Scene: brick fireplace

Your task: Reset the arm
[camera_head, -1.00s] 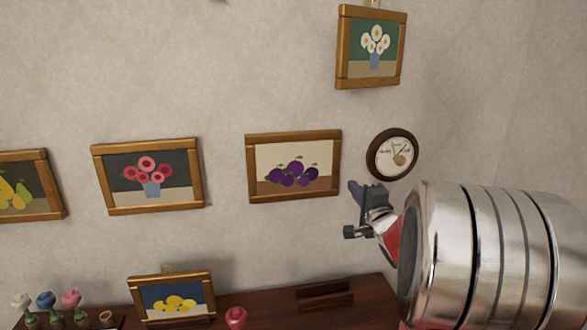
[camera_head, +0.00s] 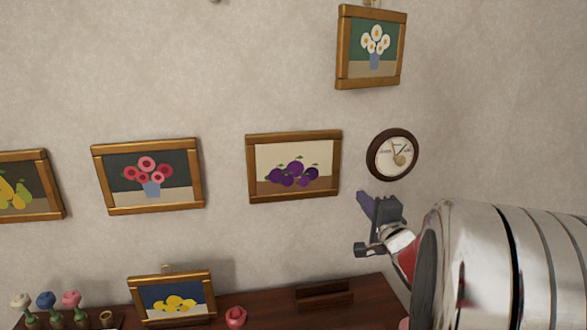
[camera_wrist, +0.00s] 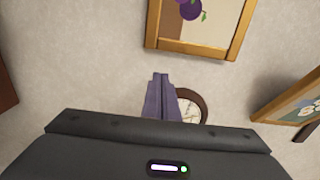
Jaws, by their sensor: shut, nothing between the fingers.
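My gripper (camera_head: 364,201) is at the right of the head view, in front of the wall below the round clock-like dial. Its purple-grey fingers point up and to the left. In the wrist view the two fingers (camera_wrist: 160,92) are together with nothing between them. My large metallic arm fills the lower right of the head view.
A round dial (camera_head: 392,154) hangs beside the plum picture (camera_head: 293,134). Other framed pictures hang on the wall, including white flowers (camera_head: 371,10). Below, a wooden shelf (camera_head: 270,305) holds a lemon picture (camera_head: 172,275), a pink-red object (camera_head: 236,317) and small flowers (camera_head: 46,300).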

